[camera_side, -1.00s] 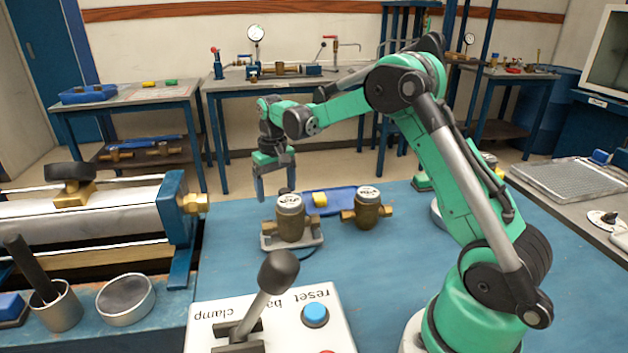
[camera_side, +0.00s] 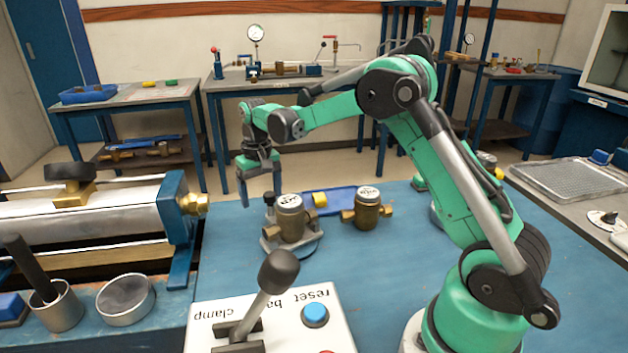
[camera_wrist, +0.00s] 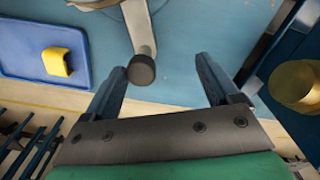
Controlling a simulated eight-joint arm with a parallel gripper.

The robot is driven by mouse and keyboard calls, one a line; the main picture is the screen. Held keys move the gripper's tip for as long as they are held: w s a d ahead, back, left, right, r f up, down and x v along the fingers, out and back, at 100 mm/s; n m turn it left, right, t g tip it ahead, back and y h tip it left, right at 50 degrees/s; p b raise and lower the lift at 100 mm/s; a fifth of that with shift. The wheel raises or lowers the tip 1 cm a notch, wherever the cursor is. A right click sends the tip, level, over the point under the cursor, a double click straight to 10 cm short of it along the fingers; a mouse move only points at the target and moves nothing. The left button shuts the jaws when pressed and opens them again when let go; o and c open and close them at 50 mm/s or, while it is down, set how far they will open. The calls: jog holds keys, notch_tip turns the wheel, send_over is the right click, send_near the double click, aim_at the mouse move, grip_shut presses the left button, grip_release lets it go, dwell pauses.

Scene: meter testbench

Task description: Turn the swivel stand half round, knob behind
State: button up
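The swivel stand (camera_side: 301,249) is a grey plate on a round base on the blue bench, with a brass meter (camera_side: 291,222) upright on it. Its dark knob (camera_side: 269,198) is at the far left side of the stand in the side view. In the wrist view the black knob (camera_wrist: 142,70) is at the end of a grey arm, between my fingers and nearer the left one. My gripper (camera_side: 259,193) is open beside the knob, left of the meter. In the wrist view my gripper (camera_wrist: 164,72) shows both fingers apart; contact with the knob cannot be told.
A second brass meter (camera_side: 367,210) stands to the right of the stand. A blue tray (camera_side: 340,197) with a yellow piece (camera_side: 320,199) lies behind. A clamp bench with a brass fitting (camera_side: 195,205) is at the left. A lever box (camera_side: 275,320) stands in front.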

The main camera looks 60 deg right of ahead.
jog(key=shift+w+a, duration=0.1)
jog(key=shift+a, duration=0.9)
jog(key=shift+o, duration=1.4)
jog(key=shift+r, duration=0.1)
notch_tip(320, 180, up, 5)
jog(key=shift+r, duration=0.15)
